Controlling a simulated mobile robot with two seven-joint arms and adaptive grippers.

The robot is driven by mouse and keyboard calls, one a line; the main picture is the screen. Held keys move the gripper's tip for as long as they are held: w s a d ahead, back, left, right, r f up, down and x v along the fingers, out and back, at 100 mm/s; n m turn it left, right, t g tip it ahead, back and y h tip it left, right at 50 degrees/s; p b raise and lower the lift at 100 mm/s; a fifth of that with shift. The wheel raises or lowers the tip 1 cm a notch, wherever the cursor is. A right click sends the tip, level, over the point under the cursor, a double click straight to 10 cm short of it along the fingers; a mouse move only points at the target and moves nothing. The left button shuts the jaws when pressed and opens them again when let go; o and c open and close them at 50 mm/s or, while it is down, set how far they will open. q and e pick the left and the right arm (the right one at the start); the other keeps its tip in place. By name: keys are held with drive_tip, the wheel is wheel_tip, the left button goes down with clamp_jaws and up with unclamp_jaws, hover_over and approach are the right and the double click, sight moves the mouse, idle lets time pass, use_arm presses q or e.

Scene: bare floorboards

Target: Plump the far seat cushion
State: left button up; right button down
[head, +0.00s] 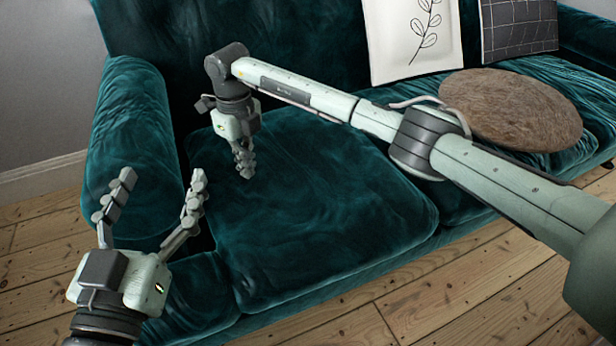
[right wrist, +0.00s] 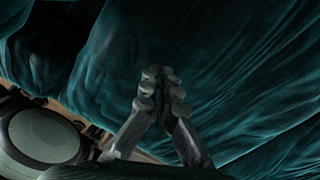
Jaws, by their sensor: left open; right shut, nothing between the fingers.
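The dark teal velvet sofa has a large seat cushion (head: 330,225) in the middle of the head view. Another seat cushion (head: 455,200) lies to its right, partly hidden by my right arm and a round brown cushion. I cannot tell from the picture which one counts as far. My right gripper (head: 246,170) points down over the back left part of the first cushion, shut and empty. Its closed fingers also show in the right wrist view (right wrist: 161,80), against teal velvet. I cannot tell whether they touch it. My left gripper (head: 160,182) is open and empty, in front of the sofa's left arm.
The round brown cushion (head: 515,110) lies on the right part of the seat. A white leaf-print pillow (head: 412,38) and a dark grid pillow (head: 518,25) lean on the backrest. The sofa's left armrest (head: 135,130) is rounded. Bare floorboards (head: 440,300) lie in front.

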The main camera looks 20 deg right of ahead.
sight(250, 184)
drive_tip(key=shift+f+b, duration=0.7)
drive_tip(key=shift+f, duration=0.8)
drive_tip(key=shift+f, duration=0.1)
drive_tip(key=shift+r+p, duration=1.15)
drive_tip(key=shift+r, duration=0.55)
drive_tip(key=shift+r, duration=0.1)
wheel_tip(250, 184, up, 6)
drive_tip(key=p, duration=0.4)
